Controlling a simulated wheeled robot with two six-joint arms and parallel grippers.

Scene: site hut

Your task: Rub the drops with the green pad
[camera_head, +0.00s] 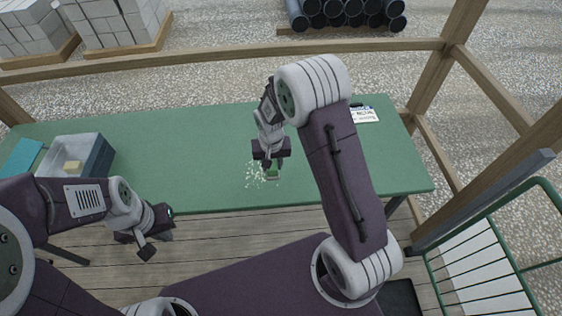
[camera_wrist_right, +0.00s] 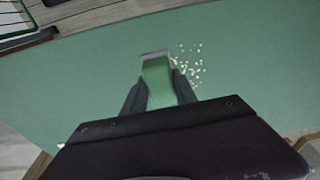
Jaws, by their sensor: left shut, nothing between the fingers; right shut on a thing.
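The green pad (camera_wrist_right: 157,80) is between the fingers of my right gripper (camera_wrist_right: 160,92), which is shut on it. In the head view the pad (camera_head: 271,174) is low over or on the green table, below my right gripper (camera_head: 270,164); I cannot tell whether it touches. The drops (camera_head: 254,176) are a patch of small pale specks on the table, just left of the pad. In the right wrist view the drops (camera_wrist_right: 188,62) lie to the right of the pad. My left gripper (camera_head: 152,240) is shut and empty, in front of the table's near edge.
The green table (camera_head: 200,140) is mostly bare. A grey bin (camera_head: 92,160) with a tan block (camera_head: 72,167) inside stands at its left end, beside a teal flat thing (camera_head: 22,157). A clipboard with paper (camera_head: 365,115) lies at the back right. A green rail (camera_head: 490,235) stands at right.

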